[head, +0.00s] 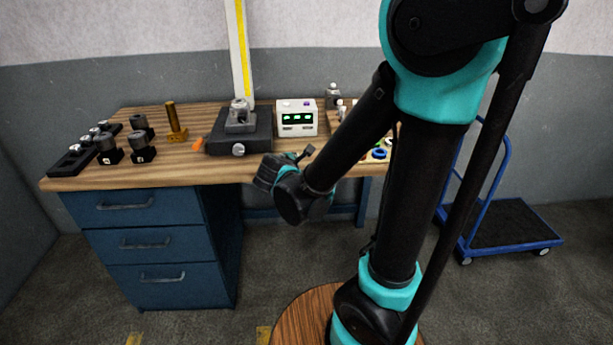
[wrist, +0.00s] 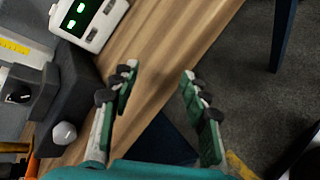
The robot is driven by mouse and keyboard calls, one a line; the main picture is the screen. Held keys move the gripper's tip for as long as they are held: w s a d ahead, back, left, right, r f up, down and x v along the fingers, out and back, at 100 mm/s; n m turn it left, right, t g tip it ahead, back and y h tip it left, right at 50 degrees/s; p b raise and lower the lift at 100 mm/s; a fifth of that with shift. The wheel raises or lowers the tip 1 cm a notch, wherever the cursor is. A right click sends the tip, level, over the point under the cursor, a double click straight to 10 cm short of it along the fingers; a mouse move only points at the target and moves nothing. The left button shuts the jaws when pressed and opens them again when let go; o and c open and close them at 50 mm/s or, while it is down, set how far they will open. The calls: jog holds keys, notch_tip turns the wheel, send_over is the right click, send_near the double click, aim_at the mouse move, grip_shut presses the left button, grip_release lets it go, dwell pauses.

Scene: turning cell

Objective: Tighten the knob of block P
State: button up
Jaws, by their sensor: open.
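Three black blocks with dark grey round knobs on top stand on the left of the bench in the head view: one front left (head: 109,155), one front right (head: 142,153), one behind (head: 141,124). Small white marks on the front two are too small to read, so I cannot tell which is block P. My gripper (head: 264,170) is by the bench's front edge, well to the right of these blocks. In the wrist view my gripper (wrist: 158,78) is open and empty, fingers apart over the bench edge and floor. No lettered block shows there.
A dark fixture (head: 220,143) with a silver front knob and a white box with green displays (head: 297,118) stand mid-bench. A brass post (head: 173,120), an orange-handled item (head: 198,145) and a black rack (head: 72,160) are left. Bare wood (head: 190,172) runs along the front.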

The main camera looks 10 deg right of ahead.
jog(key=s+d+f+m+g, duration=0.1)
jog(key=s+d+f+m, duration=0.1)
jog(key=d+m, duration=0.1)
jog(key=shift+f+g, duration=0.15)
jog(key=shift+g, duration=0.25)
